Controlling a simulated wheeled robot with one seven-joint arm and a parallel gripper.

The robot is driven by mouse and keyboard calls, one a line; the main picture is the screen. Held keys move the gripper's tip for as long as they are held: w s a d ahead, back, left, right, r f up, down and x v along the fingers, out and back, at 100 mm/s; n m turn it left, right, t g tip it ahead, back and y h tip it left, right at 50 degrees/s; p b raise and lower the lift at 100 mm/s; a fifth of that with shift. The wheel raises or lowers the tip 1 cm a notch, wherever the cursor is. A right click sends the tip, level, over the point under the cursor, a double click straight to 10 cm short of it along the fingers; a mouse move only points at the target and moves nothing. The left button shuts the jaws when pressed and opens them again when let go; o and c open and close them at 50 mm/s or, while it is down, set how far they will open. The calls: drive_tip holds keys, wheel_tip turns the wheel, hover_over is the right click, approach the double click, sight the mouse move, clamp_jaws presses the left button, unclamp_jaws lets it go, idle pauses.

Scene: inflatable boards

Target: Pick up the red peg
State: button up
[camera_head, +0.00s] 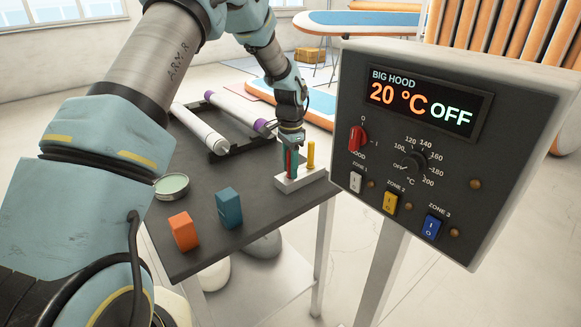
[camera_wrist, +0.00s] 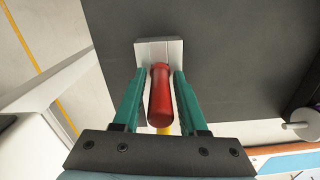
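The red peg (camera_head: 289,165) stands upright in a white holder block (camera_head: 302,181) near the right edge of the dark table. My gripper (camera_head: 291,155) points down over it. In the wrist view, the red peg (camera_wrist: 160,97) lies between the two green fingers of my gripper (camera_wrist: 159,73). A narrow gap shows on each side of it, so the gripper is open around the peg and not closed on it. The white holder block (camera_wrist: 172,52) shows beyond the fingertips. A yellow peg (camera_head: 310,154) stands beside the red one and is mostly hidden in the wrist view (camera_wrist: 164,130).
An orange block (camera_head: 184,232), a teal block (camera_head: 229,208) and a round dish (camera_head: 172,186) are on the table (camera_head: 262,222). White rolls (camera_head: 200,130) lie in a dark rack behind. A control box (camera_head: 455,150) stands close to the right of the holder.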

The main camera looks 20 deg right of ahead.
clamp_jaws()
drive_tip(key=shift+r, duration=0.1)
idle(0.3)
